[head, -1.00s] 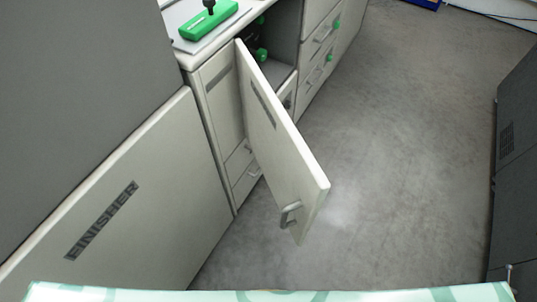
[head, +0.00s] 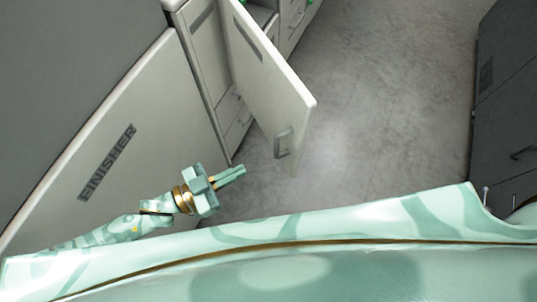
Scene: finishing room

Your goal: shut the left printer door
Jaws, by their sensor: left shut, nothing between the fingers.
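The left printer door (head: 264,72) is a pale grey panel standing swung open from the cabinet, into the aisle. Its handle (head: 284,142) is a small grey bar near the lower free corner. My left gripper (head: 240,172) is shut and empty, in front of the finisher panel, below and to the left of the handle and apart from the door. My right gripper is not in the picture.
The finisher panel (head: 70,170) fills the left side. Drawers (head: 237,115) sit low behind the door. A dark cabinet (head: 503,110) stands at the right edge. The grey floor (head: 390,100) between is clear.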

